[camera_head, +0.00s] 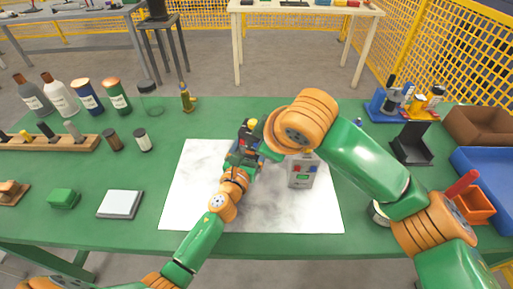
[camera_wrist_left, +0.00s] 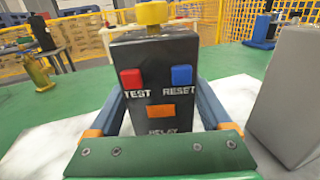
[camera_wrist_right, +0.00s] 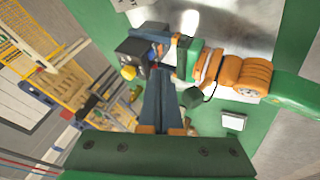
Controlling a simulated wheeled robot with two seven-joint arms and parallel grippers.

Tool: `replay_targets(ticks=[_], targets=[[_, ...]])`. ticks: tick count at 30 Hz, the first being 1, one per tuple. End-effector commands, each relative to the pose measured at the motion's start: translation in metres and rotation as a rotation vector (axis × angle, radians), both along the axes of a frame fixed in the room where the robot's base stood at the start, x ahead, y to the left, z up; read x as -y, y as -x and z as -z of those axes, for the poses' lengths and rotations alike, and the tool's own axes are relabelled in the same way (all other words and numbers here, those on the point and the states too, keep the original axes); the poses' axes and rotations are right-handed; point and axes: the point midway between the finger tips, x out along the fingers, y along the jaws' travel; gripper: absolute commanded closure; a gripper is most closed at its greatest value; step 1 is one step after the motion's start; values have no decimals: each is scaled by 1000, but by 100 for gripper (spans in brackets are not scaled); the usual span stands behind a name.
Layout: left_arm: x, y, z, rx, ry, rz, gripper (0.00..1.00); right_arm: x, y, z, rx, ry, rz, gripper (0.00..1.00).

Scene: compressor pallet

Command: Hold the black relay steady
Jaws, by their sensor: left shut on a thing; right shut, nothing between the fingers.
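The black relay (camera_head: 248,134) stands upright on the white mat (camera_head: 190,180). In the left wrist view the relay (camera_wrist_left: 158,85) shows a red TEST button (camera_wrist_left: 131,78), a blue RESET button (camera_wrist_left: 182,75), an orange window and a yellow knob (camera_wrist_left: 151,14) on top. My left gripper (camera_wrist_left: 160,105) is shut on the relay, with one blue finger along each side. My right gripper (camera_wrist_right: 160,78) is shut and empty, its fingertips close to the relay (camera_wrist_right: 134,48); I cannot tell whether they touch. In the head view my right arm partly covers this spot.
A grey box (camera_head: 301,172) with red and blue buttons stands just right of the relay, partly behind my right arm. Bottles (camera_head: 88,97) and a wooden rack (camera_head: 50,143) are at left. A black stand (camera_head: 411,145) and bins (camera_head: 482,165) are at right. The mat's front is clear.

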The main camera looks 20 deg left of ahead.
Motion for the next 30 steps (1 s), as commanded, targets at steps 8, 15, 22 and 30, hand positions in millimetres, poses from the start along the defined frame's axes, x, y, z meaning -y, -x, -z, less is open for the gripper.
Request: replay_targets(ticks=[8, 15, 22, 30], targets=[[0, 0, 0, 0, 0, 1, 98, -20, -26, 44, -2, 1, 2, 100], [0, 0, 0, 0, 1, 1, 98, -27, -36, 60, -1, 0, 1, 100], [0, 0, 0, 0, 1, 1, 98, -27, -37, 61, 1, 0, 1, 100], [0, 0, 0, 0, 1, 1, 98, -28, -52, 61, 1, -1, 2, 100]])
